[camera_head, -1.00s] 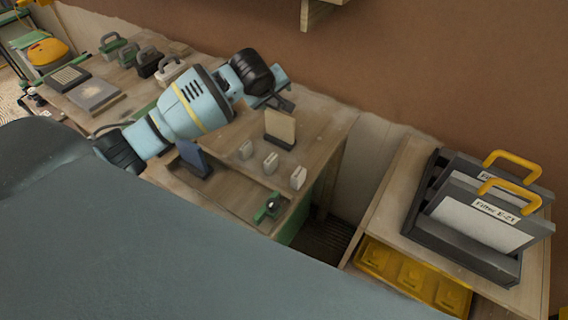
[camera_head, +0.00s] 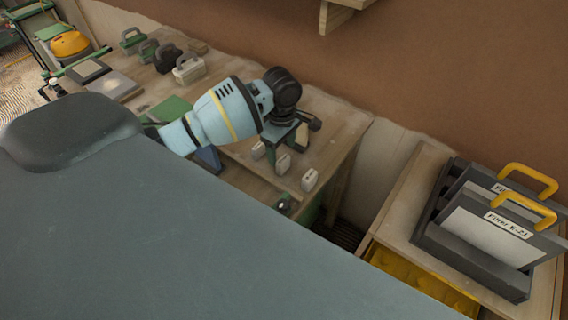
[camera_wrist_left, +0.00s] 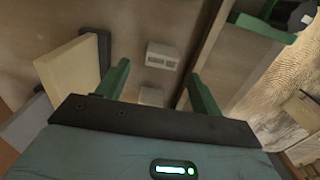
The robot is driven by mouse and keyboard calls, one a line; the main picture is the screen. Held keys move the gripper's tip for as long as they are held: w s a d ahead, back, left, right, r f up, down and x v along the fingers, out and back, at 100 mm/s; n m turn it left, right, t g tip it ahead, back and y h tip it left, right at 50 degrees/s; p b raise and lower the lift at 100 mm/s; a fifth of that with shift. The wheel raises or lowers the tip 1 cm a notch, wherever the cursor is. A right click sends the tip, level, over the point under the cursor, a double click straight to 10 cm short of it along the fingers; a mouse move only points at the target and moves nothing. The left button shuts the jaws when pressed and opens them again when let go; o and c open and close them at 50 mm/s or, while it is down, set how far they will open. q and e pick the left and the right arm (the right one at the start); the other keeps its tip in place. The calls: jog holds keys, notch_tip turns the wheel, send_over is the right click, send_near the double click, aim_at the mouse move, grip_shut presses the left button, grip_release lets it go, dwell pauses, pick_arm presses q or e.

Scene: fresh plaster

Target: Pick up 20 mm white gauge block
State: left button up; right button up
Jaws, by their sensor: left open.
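Several small white gauge blocks stand in a row on the wooden bench. In the head view one is at the near end (camera_head: 309,180), one is in the middle (camera_head: 282,164), and one is partly behind my gripper (camera_head: 258,151). I cannot read which is 20 mm. My left gripper (camera_head: 281,146) is open and empty above the row, pointing down. In the left wrist view its green fingers (camera_wrist_left: 158,72) stand apart. One white block with dark marks (camera_wrist_left: 163,55) shows between and beyond them; another (camera_wrist_left: 151,96) is closer to the palm, partly hidden. My right gripper is not in view.
A cream plate in a dark stand (camera_wrist_left: 72,70) is close to the left finger. A blue panel (camera_head: 208,158) stands on the bench. Handled weights (camera_head: 188,68) are at the back.

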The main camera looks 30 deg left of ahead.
aim_at(283, 159)
pick_arm(q)
jog(key=shift+s+d+f+b, duration=0.1)
jog(key=shift+f+b, duration=0.05)
jog(key=shift+f, duration=1.15)
jog(key=shift+d+f+b, duration=0.1)
jog(key=shift+f+b, duration=0.05)
jog(key=shift+f, duration=1.15)
jog(key=shift+c, duration=0.5)
jog(key=shift+r, duration=0.1)
jog(key=c, duration=1)
